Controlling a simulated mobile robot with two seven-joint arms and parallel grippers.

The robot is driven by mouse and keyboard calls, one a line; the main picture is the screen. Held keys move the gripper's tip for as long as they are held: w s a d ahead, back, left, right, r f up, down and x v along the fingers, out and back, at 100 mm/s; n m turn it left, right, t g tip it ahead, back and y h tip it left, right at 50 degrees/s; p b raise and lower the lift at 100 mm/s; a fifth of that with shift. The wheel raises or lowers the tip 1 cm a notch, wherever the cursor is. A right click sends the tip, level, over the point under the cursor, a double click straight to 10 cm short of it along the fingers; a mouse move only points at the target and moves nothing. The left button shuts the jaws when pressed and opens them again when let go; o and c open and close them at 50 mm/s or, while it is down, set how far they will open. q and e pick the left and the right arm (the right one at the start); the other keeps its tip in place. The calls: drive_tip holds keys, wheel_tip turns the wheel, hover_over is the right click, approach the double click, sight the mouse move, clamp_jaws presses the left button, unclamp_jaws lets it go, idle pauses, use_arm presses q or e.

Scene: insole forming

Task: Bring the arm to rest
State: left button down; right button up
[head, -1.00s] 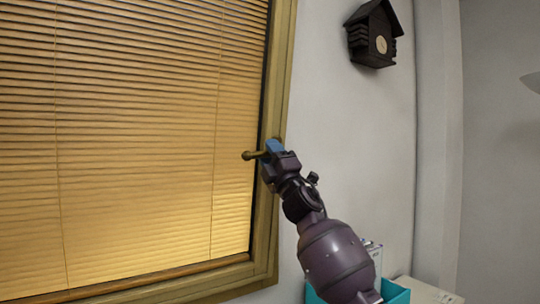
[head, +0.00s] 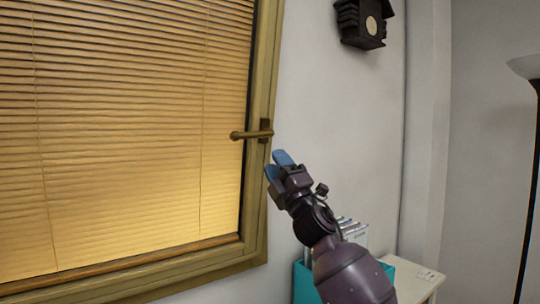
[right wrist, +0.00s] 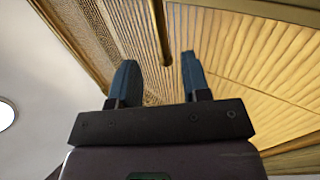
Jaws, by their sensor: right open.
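My right gripper (head: 278,166) is open and empty, with blue fingertips. In the head view it is just below and to the right of the window handle (head: 252,134), apart from it. The handle is brass-coloured and points left, roughly level, on the window frame (head: 262,200). In the right wrist view my right gripper's two blue fingers (right wrist: 158,80) stand apart, and a dark bar that looks like the handle (right wrist: 160,35) shows beyond the gap between them. My left gripper is not in view.
The window has closed yellow blinds (head: 120,140). A teal box (head: 303,284) with papers or packages stands below my right arm on a pale table (head: 418,284). A dark birdhouse-like clock (head: 362,25) hangs on the wall. A floor lamp (head: 530,180) stands at the far right.

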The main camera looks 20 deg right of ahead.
drive_tip(key=shift+s+d+f, duration=0.1)
drive_tip(key=shift+s+f, duration=0.1)
drive_tip(key=shift+s, duration=0.05)
drive_tip(key=s+d+f+m+g+h, duration=0.15)
drive_tip(key=s+f+m+h, duration=0.35)
drive_tip(key=f, duration=0.7)
drive_tip(key=s+d+f+m+g, duration=0.1)
drive_tip(key=s+f+m+g, duration=0.2)
drive_tip(key=f+m, duration=0.65)
drive_tip(key=s+d+f+m+g+h, duration=0.1)
drive_tip(key=s+f+m+g+h, duration=0.2)
drive_tip(key=f, duration=1.2)
drive_tip(key=s+d+f+m+g+h, duration=0.1)
drive_tip(key=s+d+f+m+g, duration=0.1)
drive_tip(key=s+f, duration=1)
drive_tip(key=s+d+f+m+g+h, duration=0.1)
drive_tip(key=s+d+f+m+g, duration=0.1)
drive_tip(key=s+f, duration=1)
drive_tip(key=s+m+g, duration=0.1)
drive_tip(key=s, duration=0.5)
drive_tip(key=shift+s+f+g+h, duration=0.15)
drive_tip(key=shift+f+g+h, duration=0.15)
drive_tip(key=shift+f+g, duration=0.1)
